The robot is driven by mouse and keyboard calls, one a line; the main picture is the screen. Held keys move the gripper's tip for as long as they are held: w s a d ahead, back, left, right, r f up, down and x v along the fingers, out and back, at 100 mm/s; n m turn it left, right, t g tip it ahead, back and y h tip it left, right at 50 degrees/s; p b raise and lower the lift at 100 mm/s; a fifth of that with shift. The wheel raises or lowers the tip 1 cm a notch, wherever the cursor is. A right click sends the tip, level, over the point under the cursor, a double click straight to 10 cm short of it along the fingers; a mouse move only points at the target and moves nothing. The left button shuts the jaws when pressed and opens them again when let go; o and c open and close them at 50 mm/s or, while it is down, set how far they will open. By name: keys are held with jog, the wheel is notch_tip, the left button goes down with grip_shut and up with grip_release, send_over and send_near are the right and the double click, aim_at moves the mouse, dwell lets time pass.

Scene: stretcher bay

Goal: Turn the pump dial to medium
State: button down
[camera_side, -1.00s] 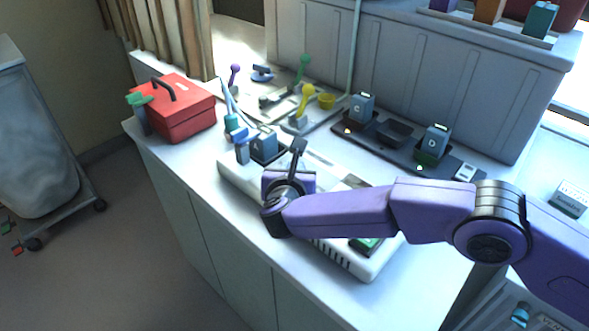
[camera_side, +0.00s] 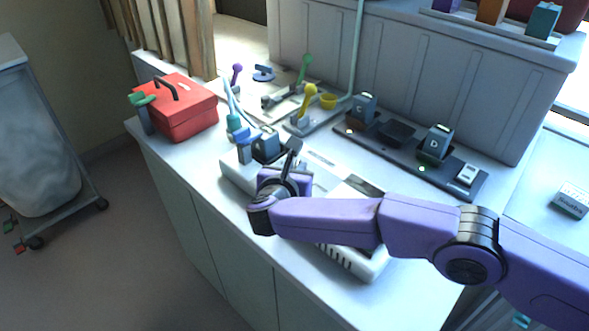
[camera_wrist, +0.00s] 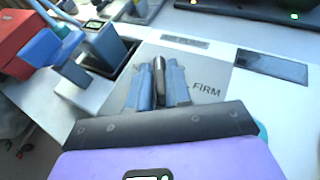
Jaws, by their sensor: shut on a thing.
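The pump is a long white unit (camera_side: 235,172) on the counter, partly covered by my arm in the side view. Its grey top panel (camera_wrist: 215,68) fills the middle of the wrist view. The dark dial knob (camera_wrist: 161,66) stands on this panel between my gripper's fingers. My gripper (camera_wrist: 158,72) is shut on the knob, one blue-grey finger on each side. The knob's bar points nearly straight up in the wrist view. The word FIRM is printed right of the fingers. Another label above the knob is too small to read. The dial is hidden in the side view.
A red toolbox (camera_side: 188,110) stands at the counter's left. A dark charging tray (camera_side: 400,158) with blocks lies behind the pump. The counter's front right is clear.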

jog(key=c, duration=1.1)
grip_release()
jog(key=shift+c, duration=0.2)
jog(key=shift+s, duration=0.1)
jog(key=v, duration=1.7)
jog(key=shift+s, duration=0.1)
